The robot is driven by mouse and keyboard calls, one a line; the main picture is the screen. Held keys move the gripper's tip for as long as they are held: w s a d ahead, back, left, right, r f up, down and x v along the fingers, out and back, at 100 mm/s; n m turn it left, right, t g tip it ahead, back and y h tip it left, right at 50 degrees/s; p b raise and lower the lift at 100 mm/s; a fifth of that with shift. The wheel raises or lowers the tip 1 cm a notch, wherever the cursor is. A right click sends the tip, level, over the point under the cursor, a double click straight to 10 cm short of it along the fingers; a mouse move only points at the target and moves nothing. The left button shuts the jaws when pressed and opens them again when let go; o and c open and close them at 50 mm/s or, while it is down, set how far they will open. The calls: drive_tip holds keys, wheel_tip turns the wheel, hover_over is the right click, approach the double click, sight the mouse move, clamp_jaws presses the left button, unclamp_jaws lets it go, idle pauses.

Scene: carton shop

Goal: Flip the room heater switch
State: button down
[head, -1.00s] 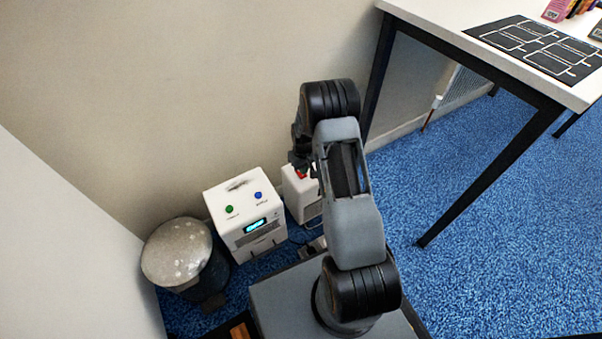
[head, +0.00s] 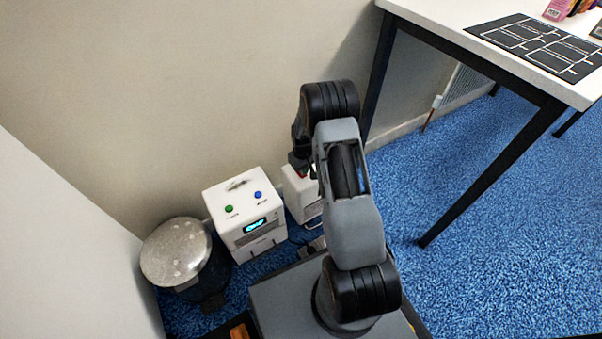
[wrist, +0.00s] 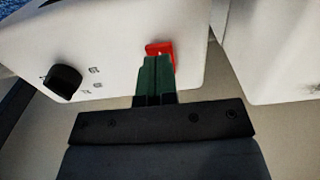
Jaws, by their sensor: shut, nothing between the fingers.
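The room heater (head: 300,200) is a small white box on the floor by the wall, partly hidden behind my arm in the head view. In the wrist view, the white heater top (wrist: 110,40) bears a black knob (wrist: 63,82) at left and a red switch (wrist: 161,48). My gripper (wrist: 157,62) is shut and empty, its green fingertips overlapping the near part of the red switch. I cannot tell whether they press on it. In the head view my gripper (head: 299,168) is over the heater and mostly hides the switch.
A white box (head: 245,215) with green and blue buttons and a lit display stands left of the heater. A lidded bin (head: 178,252) stands farther left. A table (head: 440,20) with black legs is at right. Blue carpet (head: 450,280) is open below it.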

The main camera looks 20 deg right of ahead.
drive_tip(key=shift+f+b, duration=0.55)
drive_tip(key=shift+f, duration=0.3)
drive_tip(key=shift+r, duration=0.1)
idle(0.4)
drive_tip(key=shift+r+p, duration=2.55)
drive_tip(key=shift+r, duration=0.85)
